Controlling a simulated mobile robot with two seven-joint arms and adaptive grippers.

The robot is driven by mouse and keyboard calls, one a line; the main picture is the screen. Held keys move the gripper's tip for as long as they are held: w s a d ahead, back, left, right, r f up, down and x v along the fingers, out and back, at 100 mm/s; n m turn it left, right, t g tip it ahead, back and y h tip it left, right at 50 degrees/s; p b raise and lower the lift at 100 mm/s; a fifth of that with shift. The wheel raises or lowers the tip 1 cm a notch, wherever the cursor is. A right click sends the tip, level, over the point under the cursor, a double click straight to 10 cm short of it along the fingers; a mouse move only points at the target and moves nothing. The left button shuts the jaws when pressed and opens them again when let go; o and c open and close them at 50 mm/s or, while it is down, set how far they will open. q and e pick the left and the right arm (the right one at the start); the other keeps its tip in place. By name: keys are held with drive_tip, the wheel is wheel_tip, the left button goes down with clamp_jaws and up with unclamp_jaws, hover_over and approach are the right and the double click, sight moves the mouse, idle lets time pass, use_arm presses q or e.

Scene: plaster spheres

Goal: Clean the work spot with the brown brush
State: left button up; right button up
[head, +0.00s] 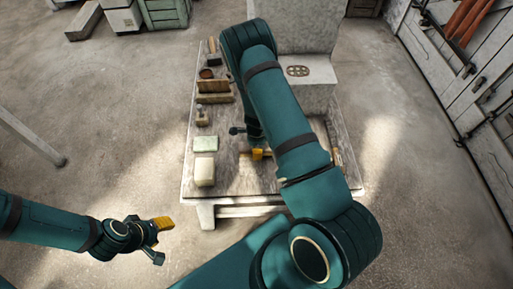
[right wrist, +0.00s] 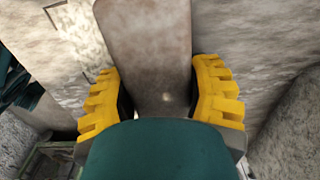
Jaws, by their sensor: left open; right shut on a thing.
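The brown brush (right wrist: 145,45) shows in the right wrist view as a flat, smooth brown piece between my right gripper's yellow fingers. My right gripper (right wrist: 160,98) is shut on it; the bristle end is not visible. In the head view my right gripper (head: 258,154) is low over the table, mostly hidden behind my own arm. The work spot seems to be the brownish patch (head: 256,182) of tabletop by that gripper, partly covered by my arm. My left gripper (head: 160,240) is open and empty, over the floor left of the table's front.
The table (head: 230,192) carries a cream block (head: 204,172), a pale green block (head: 205,144) and wooden items (head: 213,91) along its left edge. A large pale block (head: 310,93) stands at the back right. Cabinets (head: 480,95) line the right wall.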

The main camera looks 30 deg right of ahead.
drive_tip(key=shift+f+b, duration=0.5)
drive_tip(key=shift+f, duration=0.1)
idle(0.3)
drive_tip(key=shift+d, duration=0.15)
drive_tip(key=shift+s+d+r, duration=0.1)
drive_tip(key=shift+s+d, duration=0.2)
drive_tip(key=shift+d, duration=0.1)
drive_tip(key=shift+s+d, duration=0.25)
drive_tip(key=shift+d, duration=0.2)
drive_tip(key=shift+a, duration=0.15)
drive_tip(key=shift+w+a, duration=0.6)
drive_tip(key=shift+a, duration=0.2)
drive_tip(key=shift+w+a, duration=0.3)
drive_tip(key=shift+a, duration=0.2)
drive_tip(key=shift+w+a, duration=0.25)
drive_tip(key=shift+a, duration=0.2)
drive_tip(key=shift+d, duration=0.1)
